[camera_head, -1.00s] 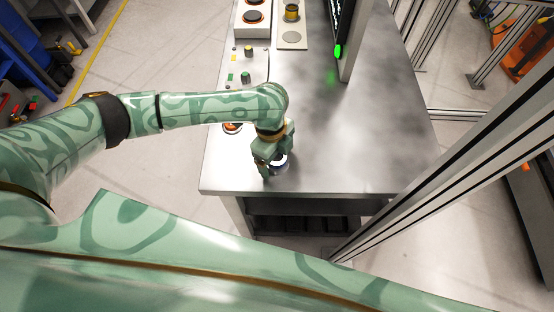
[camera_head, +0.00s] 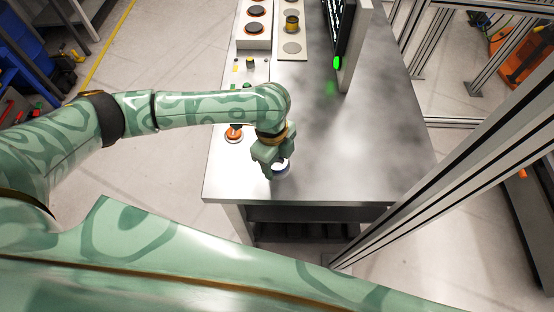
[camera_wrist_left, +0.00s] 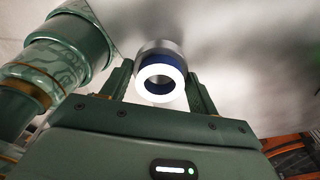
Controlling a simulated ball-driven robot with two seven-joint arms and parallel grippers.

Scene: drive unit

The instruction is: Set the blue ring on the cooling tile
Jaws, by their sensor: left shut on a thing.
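The blue ring (camera_wrist_left: 158,78) is between the two fingers of my left gripper (camera_wrist_left: 161,88) in the left wrist view. It has a bright pale end face and a dark blue band. In the head view the left gripper (camera_head: 276,170) points down over the front of the metal table, shut on the ring (camera_head: 282,168). I cannot tell whether the ring touches the table. A pale plate (camera_head: 293,14) at the back of the table has a grey round spot (camera_head: 291,47) and a yellow-black cylinder (camera_head: 291,23). I cannot tell for sure which is the cooling tile. My right gripper is out of view.
The metal table (camera_head: 350,150) is clear right of the gripper. A white unit (camera_head: 254,27) with orange-ringed discs stands back left. An orange button (camera_head: 234,132) is near my left forearm. A screen on a post (camera_head: 352,45) stands at the back.

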